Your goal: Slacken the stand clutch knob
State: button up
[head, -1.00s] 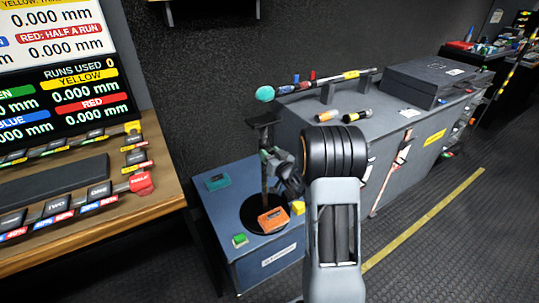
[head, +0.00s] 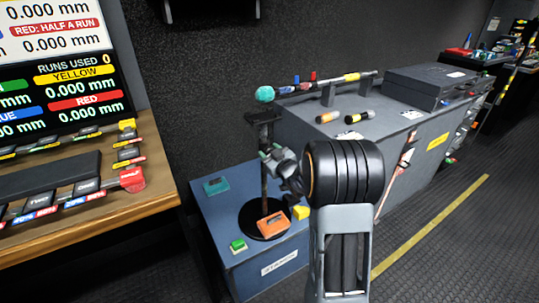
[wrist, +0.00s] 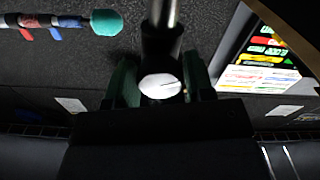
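The stand (head: 265,185) is a dark upright post on a round black base, with a flat plate on top. The clutch knob (wrist: 160,87) shows in the wrist view as a dark round piece with a pale face, below a shiny rod. My gripper (head: 275,158) is at the post, about halfway up, in the head view. In the wrist view its two dark green fingers (wrist: 160,85) stand on either side of the knob. I cannot tell whether they touch it. The knob is not clear in the head view, where my gripper covers that part.
The stand is on a blue box (head: 212,215) with an orange device (head: 272,225), a teal device (head: 216,185), a green button (head: 238,246) and a yellow block (head: 300,212). A grey case (head: 290,125) is behind, with a teal-tipped pole above it. A wooden desk (head: 150,190) is at left.

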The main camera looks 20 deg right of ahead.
jog(key=o, duration=0.4)
jog(key=shift+c, duration=0.2)
jog(key=s+d+p, duration=0.1)
jog(key=s, duration=1.2)
jog(key=shift+s+d, duration=0.3)
jog(key=shift+s, duration=0.1)
